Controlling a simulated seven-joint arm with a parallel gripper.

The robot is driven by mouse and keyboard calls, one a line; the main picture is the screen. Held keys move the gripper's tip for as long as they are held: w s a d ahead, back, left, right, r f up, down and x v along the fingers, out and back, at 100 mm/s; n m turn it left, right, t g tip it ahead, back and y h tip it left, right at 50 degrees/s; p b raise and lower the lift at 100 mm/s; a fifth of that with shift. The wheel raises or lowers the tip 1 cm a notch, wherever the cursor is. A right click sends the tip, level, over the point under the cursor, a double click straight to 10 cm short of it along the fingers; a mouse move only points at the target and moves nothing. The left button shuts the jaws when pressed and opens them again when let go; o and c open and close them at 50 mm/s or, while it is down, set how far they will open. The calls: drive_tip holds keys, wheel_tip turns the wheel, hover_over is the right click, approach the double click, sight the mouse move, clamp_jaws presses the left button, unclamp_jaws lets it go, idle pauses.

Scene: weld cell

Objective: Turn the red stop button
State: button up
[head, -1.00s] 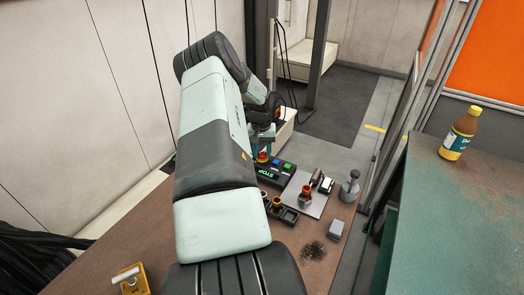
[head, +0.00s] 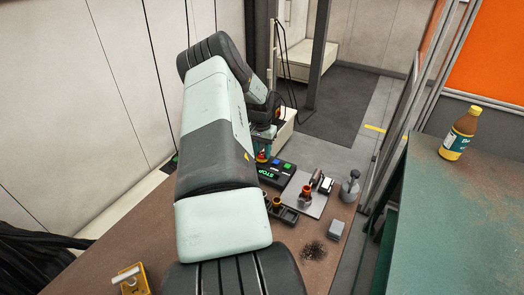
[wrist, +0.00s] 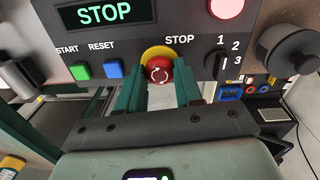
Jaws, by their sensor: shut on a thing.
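The red stop button (wrist: 159,72) sits in a yellow surround on the front of the dark control box (wrist: 185,52), under the word STOP. White curved arrows show on its face. My gripper (wrist: 160,82) has its two green fingers on the left and right sides of the button and is shut on it. In the head view the control box (head: 271,173) stands on the brown table; a small red and yellow spot of the button (head: 262,158) shows beside my arm, which hides much of my gripper.
The box's display (wrist: 104,14) reads STOP. A green START button (wrist: 80,72), a blue RESET button (wrist: 113,70) and a 1-2-3 selector (wrist: 222,65) flank the button. A metal plate with fittings (head: 310,206) and a grey can (head: 350,187) stand to the right.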

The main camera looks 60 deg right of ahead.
drive_tip(key=shift+m, duration=1.3)
drive_tip(key=o, duration=1.1)
drive_tip(key=shift+c, duration=0.2)
wheel_tip(320, 180, up, 11)
drive_tip(key=shift+w, duration=0.15)
drive_tip(key=shift+f, duration=0.1)
